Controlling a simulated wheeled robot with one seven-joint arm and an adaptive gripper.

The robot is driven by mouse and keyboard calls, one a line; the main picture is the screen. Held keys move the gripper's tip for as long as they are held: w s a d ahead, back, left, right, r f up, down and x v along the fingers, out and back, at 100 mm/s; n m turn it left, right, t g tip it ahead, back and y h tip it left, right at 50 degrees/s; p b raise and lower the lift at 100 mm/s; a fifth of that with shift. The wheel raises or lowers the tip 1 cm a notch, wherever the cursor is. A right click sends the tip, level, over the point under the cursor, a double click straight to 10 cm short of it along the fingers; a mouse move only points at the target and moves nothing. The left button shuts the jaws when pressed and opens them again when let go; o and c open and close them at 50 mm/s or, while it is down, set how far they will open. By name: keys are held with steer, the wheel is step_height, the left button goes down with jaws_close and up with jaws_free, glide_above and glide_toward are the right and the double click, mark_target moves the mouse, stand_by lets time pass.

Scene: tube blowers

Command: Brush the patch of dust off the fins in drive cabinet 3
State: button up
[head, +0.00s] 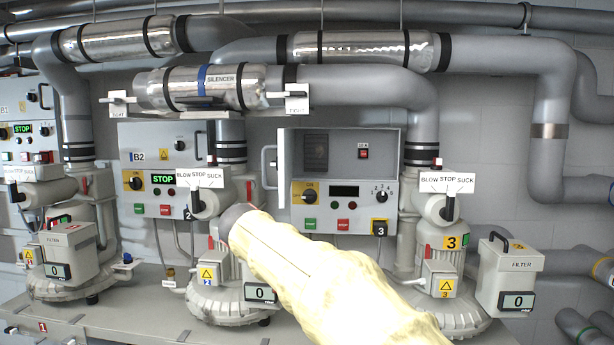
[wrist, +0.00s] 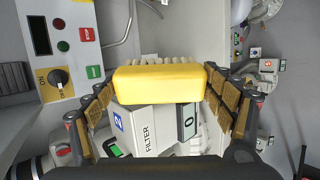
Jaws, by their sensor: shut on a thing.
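Drive cabinet 3 (head: 365,205) stands at the centre of the head view, with its number on a tag at lower right. A dark square recess (head: 315,152) in its upper left shows faint ribbing; I cannot make out dust there. In the wrist view my gripper (wrist: 160,95) is shut on a yellow brush (wrist: 160,83), with one jaw at each end of the block. Its pale bristles (wrist: 178,60) point away from my wrist, with no visible contact. A control panel (wrist: 75,75) with a dark display lies left of the brush. My arm hides the gripper in the head view.
Cabinet 2 (head: 150,155) stands to the left with a lit STOP display. A filter box marked 2 (wrist: 150,128) lies beyond the brush in the wrist view. Filter 3 (head: 508,265) and blow-stop-suck valve 3 (head: 440,205) are at right. Large pipes (head: 360,85) run above the cabinets.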

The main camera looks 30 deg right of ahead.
step_height(320, 180, up, 25)
steer(key=s+d+n+t+p, duration=0.1)
steer(key=s+d+n+t, duration=0.1)
steer(key=n+t, duration=0.4)
steer(key=t, duration=0.2)
steer(key=shift+s+f+t, duration=0.15)
steer(key=shift+s+t, duration=0.25)
steer(key=shift+t, duration=0.3)
